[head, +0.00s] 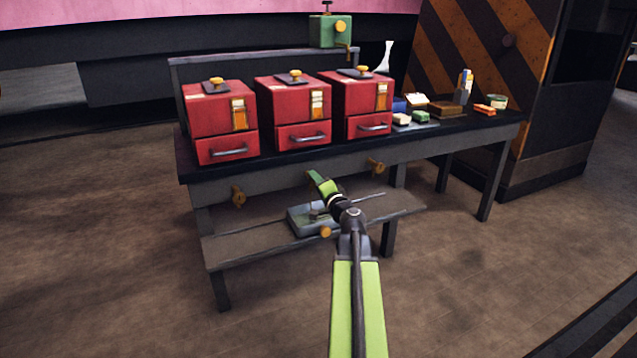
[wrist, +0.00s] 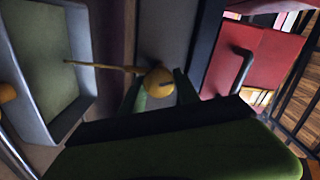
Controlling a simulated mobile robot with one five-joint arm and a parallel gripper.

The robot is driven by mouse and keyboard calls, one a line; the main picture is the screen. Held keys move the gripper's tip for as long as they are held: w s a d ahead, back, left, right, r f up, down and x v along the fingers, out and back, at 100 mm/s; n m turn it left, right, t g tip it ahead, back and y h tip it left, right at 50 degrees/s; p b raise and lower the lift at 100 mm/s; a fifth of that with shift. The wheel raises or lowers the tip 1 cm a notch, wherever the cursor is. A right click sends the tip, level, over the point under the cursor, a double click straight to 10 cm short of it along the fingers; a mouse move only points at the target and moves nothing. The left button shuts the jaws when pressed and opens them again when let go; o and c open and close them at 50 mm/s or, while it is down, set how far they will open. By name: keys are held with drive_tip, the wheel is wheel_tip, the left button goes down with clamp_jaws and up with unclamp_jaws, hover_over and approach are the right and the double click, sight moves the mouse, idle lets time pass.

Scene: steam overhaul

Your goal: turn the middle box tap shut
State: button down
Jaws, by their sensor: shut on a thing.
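Three red boxes stand on the dark bench; the middle box (head: 293,108) has a drawer with a grey handle. The middle tap is on the bench's front board below that box. In the head view my gripper (head: 316,180) reaches up to that board and hides the tap. In the wrist view the yellow round tap (wrist: 159,83) sits between the two green fingers of my gripper (wrist: 160,90), which is shut on it. A thin yellow-brown bar (wrist: 100,67) extends left from the tap in that view. The exact angle of the tap handle is hard to tell.
A grey-blue tray (head: 300,222) lies on the lower shelf (head: 255,248) under my arm. Small items crowd the bench's right end. Open floor lies in front.

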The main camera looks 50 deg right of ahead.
drive_tip(key=shift+s+d+m, duration=0.1)
drive_tip(key=shift+d+m, duration=0.05)
drive_tip(key=shift+m, duration=0.9)
drive_tip(key=shift+s+d+m, duration=0.1)
drive_tip(key=shift+m, duration=0.95)
drive_tip(key=c, duration=1)
unclamp_jaws()
drive_tip(key=shift+w, duration=0.1)
drive_tip(key=shift+o, duration=0.4)
drive_tip(key=shift+a, duration=0.1)
drive_tip(key=shift+a+f, duration=0.1)
